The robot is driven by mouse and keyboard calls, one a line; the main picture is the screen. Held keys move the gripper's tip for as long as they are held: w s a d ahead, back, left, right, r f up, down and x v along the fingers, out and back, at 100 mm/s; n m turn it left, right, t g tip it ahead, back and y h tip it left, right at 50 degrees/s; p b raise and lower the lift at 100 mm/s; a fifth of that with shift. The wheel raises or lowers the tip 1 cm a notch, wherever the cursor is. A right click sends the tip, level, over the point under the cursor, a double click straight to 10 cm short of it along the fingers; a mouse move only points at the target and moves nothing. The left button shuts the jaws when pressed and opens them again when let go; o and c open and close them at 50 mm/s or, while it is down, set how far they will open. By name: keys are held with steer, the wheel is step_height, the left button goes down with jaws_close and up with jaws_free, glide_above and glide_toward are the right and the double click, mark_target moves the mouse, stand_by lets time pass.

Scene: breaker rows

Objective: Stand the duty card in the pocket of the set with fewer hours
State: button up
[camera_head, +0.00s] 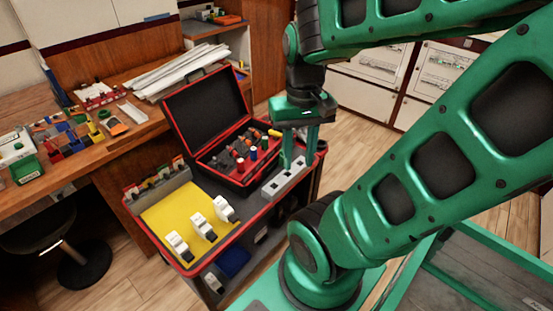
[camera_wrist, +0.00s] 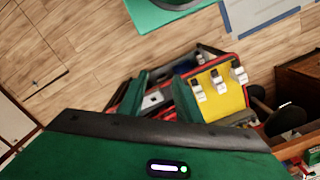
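My gripper (camera_head: 298,154) points down over the back right of the red-edged cart top, above a grey block with square openings (camera_head: 284,180). In the wrist view its two fingers (camera_wrist: 160,98) stand apart, with part of a grey and white thing visible between them; I see nothing clearly gripped. Three white devices (camera_head: 203,227) stand in a row on a yellow mat (camera_head: 165,220); they also show in the wrist view (camera_wrist: 219,82). I cannot single out the duty card, its pocket or any hour readings at this size.
An open black case with red edges (camera_head: 205,110) holds coloured items behind the mat. A grey rack (camera_head: 160,188) with small coloured pieces lines the mat's far left edge. A wooden bench (camera_head: 130,140) with clutter stands left, and a stool (camera_head: 80,260) below it.

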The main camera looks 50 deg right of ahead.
steer(key=shift+o, duration=0.5)
steer(key=shift+d, duration=0.3)
steer(key=w+d+f+m+t, duration=0.3)
steer(key=w+d+f+m, duration=0.4)
steer(key=d+f+m, duration=0.1)
steer(key=w+d+f+m+t, duration=0.4)
steer(key=w+d+f+m, duration=0.3)
steer(key=d+f+m, duration=0.2)
steer(key=w+d+f+m+t, duration=0.4)
steer(key=w+d+f+m, duration=0.3)
steer(key=f+m, duration=0.4)
steer(key=shift+d+f+m+y, duration=0.3)
steer(key=shift+d+f+m, duration=0.15)
steer(key=shift+d, duration=0.45)
steer(key=shift+f+x, duration=0.2)
steer(key=shift+x, duration=2.5)
steer(key=shift+s, duration=0.2)
jaws_close()
